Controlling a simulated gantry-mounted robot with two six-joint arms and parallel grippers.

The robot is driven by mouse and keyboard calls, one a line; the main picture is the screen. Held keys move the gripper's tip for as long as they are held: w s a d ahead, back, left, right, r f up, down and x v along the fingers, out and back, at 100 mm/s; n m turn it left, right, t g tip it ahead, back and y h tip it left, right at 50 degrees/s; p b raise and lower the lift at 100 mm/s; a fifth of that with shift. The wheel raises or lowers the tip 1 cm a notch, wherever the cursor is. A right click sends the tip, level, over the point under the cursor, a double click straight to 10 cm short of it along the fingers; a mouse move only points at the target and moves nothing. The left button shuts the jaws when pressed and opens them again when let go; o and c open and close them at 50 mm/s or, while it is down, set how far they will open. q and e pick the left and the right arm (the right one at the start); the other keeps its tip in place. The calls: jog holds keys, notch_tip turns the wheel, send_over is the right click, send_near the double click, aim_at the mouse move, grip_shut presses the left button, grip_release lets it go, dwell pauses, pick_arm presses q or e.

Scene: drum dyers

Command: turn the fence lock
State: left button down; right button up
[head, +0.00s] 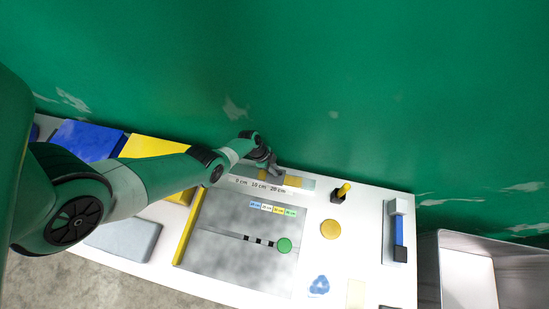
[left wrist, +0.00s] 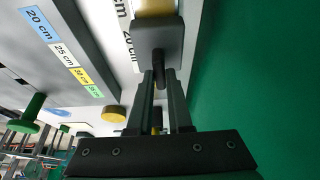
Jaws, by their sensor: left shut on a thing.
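The fence rail with its centimetre scale (head: 257,185) runs along the back of the bench. In the left wrist view a dark grey block (left wrist: 170,36) sits at a yellow piece of the rail (left wrist: 154,7). A small dark upright lever (left wrist: 158,66), which looks like the fence lock, stands out from this block. My left gripper (left wrist: 159,82) is shut on the lever, with a finger on each side of it. In the head view my left gripper (head: 272,168) is at the rail, and the lever is too small to make out there. My right gripper is out of view.
A grey plate with coloured labels (head: 272,209) lies in front of the rail. A green knob (head: 284,245), a yellow disc (head: 331,229) and a black box with a yellow lever (head: 341,191) are to the right. A metal bin (head: 430,268) stands at far right. A green wall is close behind.

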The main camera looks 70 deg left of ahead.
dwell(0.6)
pick_arm(q)
jog(key=c, duration=0.8)
grip_release()
jog(key=shift+c, duration=0.2)
jog(key=shift+r, duration=0.1)
